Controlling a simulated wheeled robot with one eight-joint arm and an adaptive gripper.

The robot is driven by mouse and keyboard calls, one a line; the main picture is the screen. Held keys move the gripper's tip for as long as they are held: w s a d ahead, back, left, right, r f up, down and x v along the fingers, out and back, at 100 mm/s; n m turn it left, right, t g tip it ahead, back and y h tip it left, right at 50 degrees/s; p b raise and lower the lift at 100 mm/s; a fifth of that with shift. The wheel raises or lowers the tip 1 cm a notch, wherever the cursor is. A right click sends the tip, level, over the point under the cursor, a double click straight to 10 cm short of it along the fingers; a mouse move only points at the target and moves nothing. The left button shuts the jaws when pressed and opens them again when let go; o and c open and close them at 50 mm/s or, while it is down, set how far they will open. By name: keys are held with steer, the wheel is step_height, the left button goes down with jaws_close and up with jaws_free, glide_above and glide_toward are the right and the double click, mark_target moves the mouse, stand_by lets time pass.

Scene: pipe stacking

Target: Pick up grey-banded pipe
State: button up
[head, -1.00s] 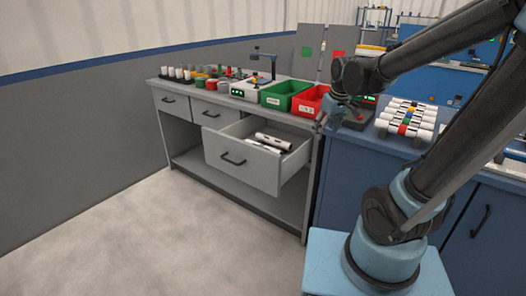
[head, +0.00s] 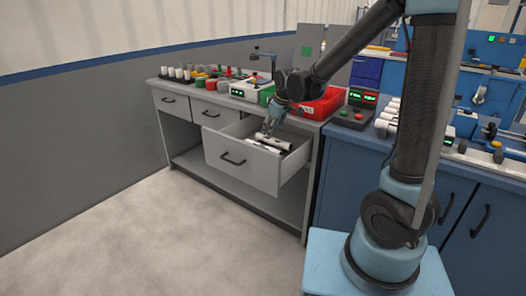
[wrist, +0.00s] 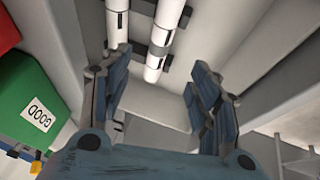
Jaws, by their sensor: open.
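Two white pipes lie side by side in the open drawer (head: 240,165). In the wrist view the right pipe (wrist: 171,14) shows a dark grey band (wrist: 160,40) near its lower end. The left pipe (wrist: 117,22) has a small black mark, and grey also shows near its end. My gripper (head: 268,131) is over the drawer, pointing down toward the pipes. In the wrist view my gripper (wrist: 163,62) is open, with nothing between its fingers. The pipe ends reach toward the gap between the fingertips. I cannot tell the height left above them.
The drawer walls stand close around the pipes. A green bin (wrist: 30,105) labelled GOOD and a red bin (head: 322,104) stand on the worktop behind the drawer. Several short white pipes (head: 180,73) stand at the worktop's left. The floor in front is clear.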

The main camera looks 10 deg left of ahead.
glide_toward(265, 147)
steer(key=x, duration=0.5)
steer(key=shift+w+d, duration=0.15)
steer(key=shift+w, duration=0.15)
steer(key=shift+a+x, duration=0.1)
steer(key=shift+x, duration=1.25)
steer(key=shift+a+x, duration=0.15)
steer(key=shift+x, duration=1.2)
steer(key=shift+r, duration=0.1)
steer(key=c, duration=1.2)
